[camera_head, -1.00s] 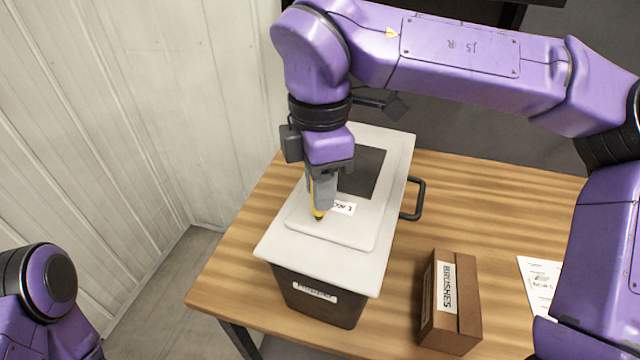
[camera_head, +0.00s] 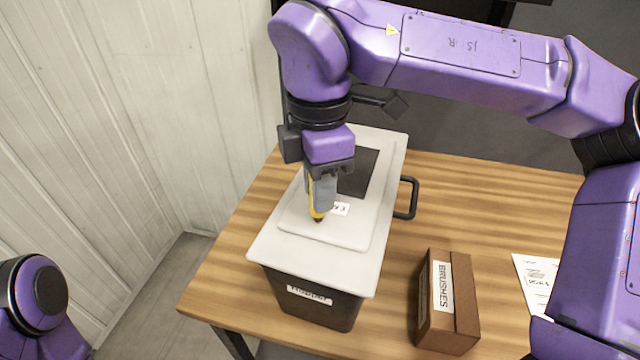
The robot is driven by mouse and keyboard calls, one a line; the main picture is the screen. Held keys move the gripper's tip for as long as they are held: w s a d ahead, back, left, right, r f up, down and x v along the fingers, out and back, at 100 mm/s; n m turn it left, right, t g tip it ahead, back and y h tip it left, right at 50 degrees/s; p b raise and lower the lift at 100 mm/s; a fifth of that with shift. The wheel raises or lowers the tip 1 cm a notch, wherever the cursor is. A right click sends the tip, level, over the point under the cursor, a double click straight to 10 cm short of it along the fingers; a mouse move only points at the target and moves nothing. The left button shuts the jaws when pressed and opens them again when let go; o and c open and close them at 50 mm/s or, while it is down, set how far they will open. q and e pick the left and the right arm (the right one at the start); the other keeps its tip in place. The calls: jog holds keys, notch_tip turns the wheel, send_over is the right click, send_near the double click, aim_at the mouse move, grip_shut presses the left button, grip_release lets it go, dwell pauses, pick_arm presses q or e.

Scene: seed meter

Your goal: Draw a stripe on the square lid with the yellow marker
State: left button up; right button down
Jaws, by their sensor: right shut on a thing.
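The square lid (camera_head: 290,258) is pale grey with a raised panel, a dark patch and a small white label. It lies on a dark bin (camera_head: 335,312) on the table. My right gripper (camera_head: 320,200) points down over the lid and is shut on the yellow marker (camera_head: 313,211). The marker's dark tip is at or just above the raised panel, left of the label; I cannot tell if it touches. The gripper's fingers hide much of the marker. No stripe shows. My left arm shows at the lower left, but its gripper is out of view.
A brown box labelled BRUSHES (camera_head: 462,318) stands right of the bin. A printed paper sheet (camera_head: 535,275) lies at the table's right. A black handle (camera_head: 408,198) juts from the bin's right side. The wooden table (camera_head: 480,195) is clear behind the box. A pale wall rises at left.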

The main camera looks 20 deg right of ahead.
jog(key=shift+d+f, duration=0.1)
jog(key=shift+s+d, duration=0.2)
jog(key=shift+b, duration=0.35)
jog(key=shift+d, duration=0.1)
jog(key=shift+s+d, duration=0.1)
jog(key=shift+s, duration=0.1)
jog(key=shift+b, duration=0.35)
jog(key=shift+s+d, duration=0.1)
jog(key=shift+d, duration=0.05)
jog(key=shift+s+d, duration=0.1)
jog(key=shift+d, duration=0.05)
